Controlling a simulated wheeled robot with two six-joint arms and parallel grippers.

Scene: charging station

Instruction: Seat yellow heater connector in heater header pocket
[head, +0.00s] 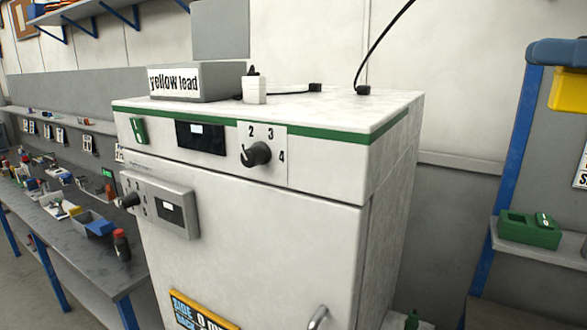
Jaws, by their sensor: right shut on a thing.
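I see no yellow heater connector and cannot make out a heater header pocket. A grey box (215,90) labelled "yellow lead" sits on top of a white cabinet (290,225). A small white block (254,90) with a black plug in its top stands beside the box. Two black cable ends, one at the middle (315,87) and one farther right (363,90), lie on the cabinet top near its back edge. Neither of my grippers can be made out in the head view.
The cabinet front has a black dial (257,154) and a dark display (201,137). A cluttered workbench (75,262) stands at left. A shelf with a green case (529,229) stands at right.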

